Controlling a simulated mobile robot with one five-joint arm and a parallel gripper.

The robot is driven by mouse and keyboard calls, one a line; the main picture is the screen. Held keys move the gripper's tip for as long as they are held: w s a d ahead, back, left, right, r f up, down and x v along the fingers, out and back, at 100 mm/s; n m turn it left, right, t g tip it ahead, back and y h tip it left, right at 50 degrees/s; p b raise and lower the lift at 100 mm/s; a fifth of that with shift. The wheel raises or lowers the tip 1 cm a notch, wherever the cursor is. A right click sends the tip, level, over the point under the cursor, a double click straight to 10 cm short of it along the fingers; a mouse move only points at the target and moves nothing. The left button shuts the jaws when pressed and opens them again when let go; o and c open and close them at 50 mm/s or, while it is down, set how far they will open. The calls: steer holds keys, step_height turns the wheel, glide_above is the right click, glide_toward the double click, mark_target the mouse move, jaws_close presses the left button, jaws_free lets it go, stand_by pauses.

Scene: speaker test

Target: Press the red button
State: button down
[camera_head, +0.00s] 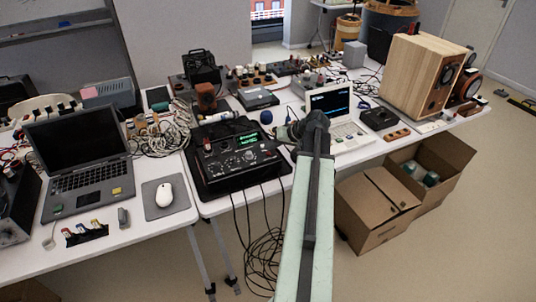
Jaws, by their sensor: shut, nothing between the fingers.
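A black control box (238,155) with a lit green display, knobs and buttons sits on the white table, left of my arm. A small red spot (207,147) shows at its upper left; it is too small to tell whether it is the red button. My gripper (284,130) is at the far end of my pale green arm, over the table just right of the box's upper right corner. It is shut and looks empty. My arm hides part of the table to the right of the box.
A dark laptop (92,180) and a white mouse (164,194) lie left of the box. A small white laptop (350,132), a wooden speaker (415,75) and tangled cables (160,138) crowd the table. Cardboard boxes (375,210) stand on the floor at right.

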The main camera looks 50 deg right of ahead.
mark_target(270, 154)
steer(key=shift+f, duration=0.25)
steer(key=shift+f+b, duration=0.5)
steer(key=shift+b, duration=0.1)
stand_by(0.4)
steer(key=shift+r, duration=0.1)
steer(key=shift+r+p, duration=0.9)
steer(key=shift+p, duration=0.1)
step_height(270, 154, up, 6)
steer(key=p, duration=0.6)
steer(key=shift+a, duration=0.1)
